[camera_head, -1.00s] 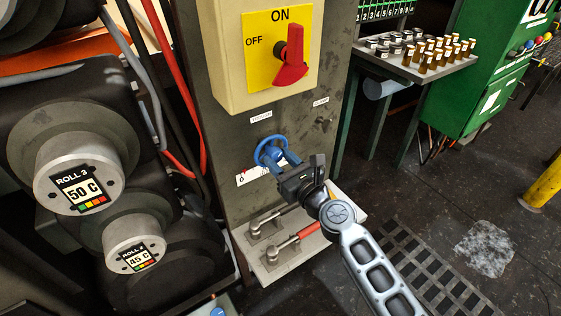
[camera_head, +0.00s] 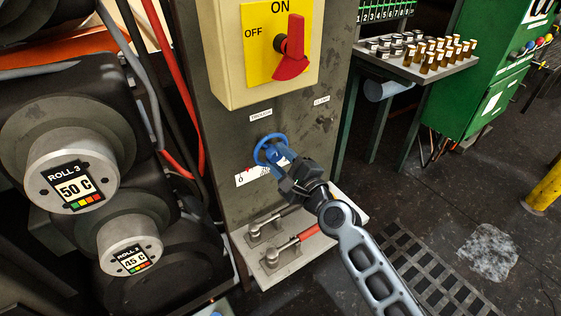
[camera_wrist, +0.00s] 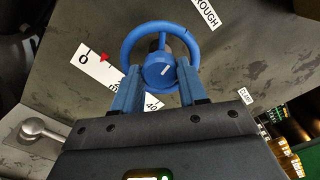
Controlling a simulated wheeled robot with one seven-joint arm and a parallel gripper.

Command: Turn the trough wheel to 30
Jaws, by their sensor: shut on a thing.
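The blue trough wheel (camera_head: 271,153) sits on the grey panel under the label TROUGH. My gripper (camera_head: 284,162) is at the wheel from the lower right. A white scale plate (camera_wrist: 97,70) behind the wheel shows 0 and 40, with a red pointer near the 0 end. My fingers hide part of the scale.
Above the wheel is a red ON/OFF switch (camera_head: 292,50), its handle toward ON. Levers (camera_head: 295,243), one with a red grip, lie on a ledge below. Rolls (camera_head: 75,175) stand at the left.

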